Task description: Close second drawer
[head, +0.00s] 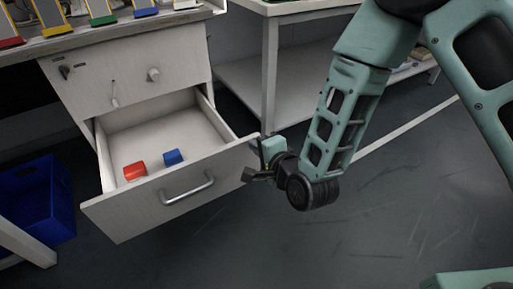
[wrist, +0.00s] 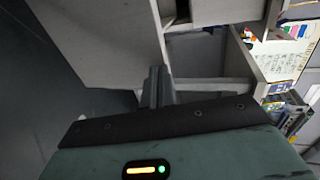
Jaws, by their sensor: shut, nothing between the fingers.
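The second drawer (head: 168,186) is pulled well out of the white cabinet in the head view. Its front has a metal bar handle (head: 187,190). A red block (head: 134,171) and a blue block (head: 173,157) lie inside it. My gripper (head: 250,172) is shut and empty at the right end of the drawer front, near its top right corner. Whether it touches the front I cannot tell. In the wrist view my shut fingers (wrist: 158,82) point at the edge of a pale panel (wrist: 100,40), which looks like the drawer front.
The upper drawer front (head: 130,78) is closed, with small knobs and a key. A blue crate (head: 35,200) stands on the floor at left. A white table with a lower shelf (head: 235,85) is behind. The floor in front of the drawer is clear.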

